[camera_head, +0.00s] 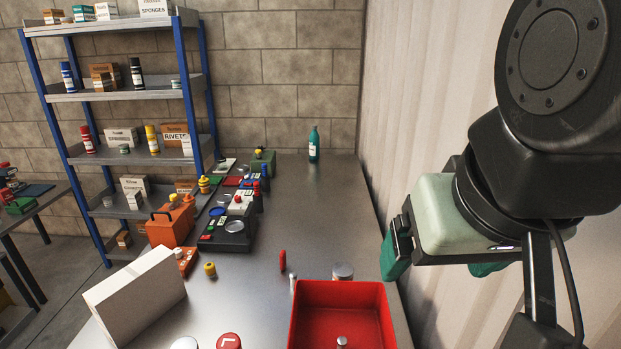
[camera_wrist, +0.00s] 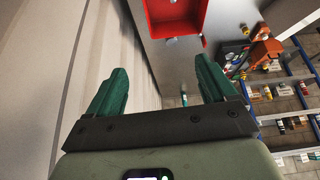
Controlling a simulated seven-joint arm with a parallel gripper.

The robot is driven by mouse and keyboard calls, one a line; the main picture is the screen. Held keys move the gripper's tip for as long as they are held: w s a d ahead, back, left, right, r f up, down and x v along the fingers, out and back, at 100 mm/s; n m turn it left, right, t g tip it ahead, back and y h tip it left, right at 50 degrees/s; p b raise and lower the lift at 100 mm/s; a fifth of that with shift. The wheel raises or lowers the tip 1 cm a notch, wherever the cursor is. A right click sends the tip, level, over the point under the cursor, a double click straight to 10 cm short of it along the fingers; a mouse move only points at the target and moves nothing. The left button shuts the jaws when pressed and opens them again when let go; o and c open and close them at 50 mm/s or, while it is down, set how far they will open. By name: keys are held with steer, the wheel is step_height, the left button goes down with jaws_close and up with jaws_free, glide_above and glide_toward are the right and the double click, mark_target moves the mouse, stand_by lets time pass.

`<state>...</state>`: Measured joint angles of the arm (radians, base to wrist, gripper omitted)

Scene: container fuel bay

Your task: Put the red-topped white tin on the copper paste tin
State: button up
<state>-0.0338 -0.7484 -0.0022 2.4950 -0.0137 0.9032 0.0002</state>
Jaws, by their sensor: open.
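A round tin with a red top (camera_head: 228,341) stands at the bottom edge of the head view, cut off by the frame; its sides barely show. A pale round top (camera_head: 184,343) shows just left of it, also cut off. A short clear or silver round tin (camera_head: 343,270) stands behind the red bin. No label reading copper paste is legible, so I cannot tell which tin that is. My gripper (camera_head: 440,262) is open and empty, raised at the right beside the corrugated wall, away from the tins. Its green fingers are spread in the wrist view (camera_wrist: 161,66).
An open red bin (camera_head: 387,315) stands at the bench's front right; it also shows in the wrist view (camera_wrist: 150,20). A white box (camera_head: 135,295) stands front left. An orange toolbox (camera_head: 170,226) and black tray (camera_head: 228,243) lie beyond. The bench's right rear is mostly clear, except a teal bottle (camera_head: 314,145).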

steer(key=w+a+f+n+g+h, duration=0.3)
steer(key=w+a+f+n+h, duration=0.1)
steer(key=w+f+n, duration=0.4)
steer(key=n+t+y, duration=0.2)
steer(key=n+t, duration=0.9)
steer(key=n, duration=1.5)
glide_toward(229, 347)
steer(key=x, duration=0.7)
steer(key=f+x, duration=0.1)
steer(key=x, duration=0.3)
steer(key=shift+a, duration=0.25)
steer(key=c, duration=1.3)
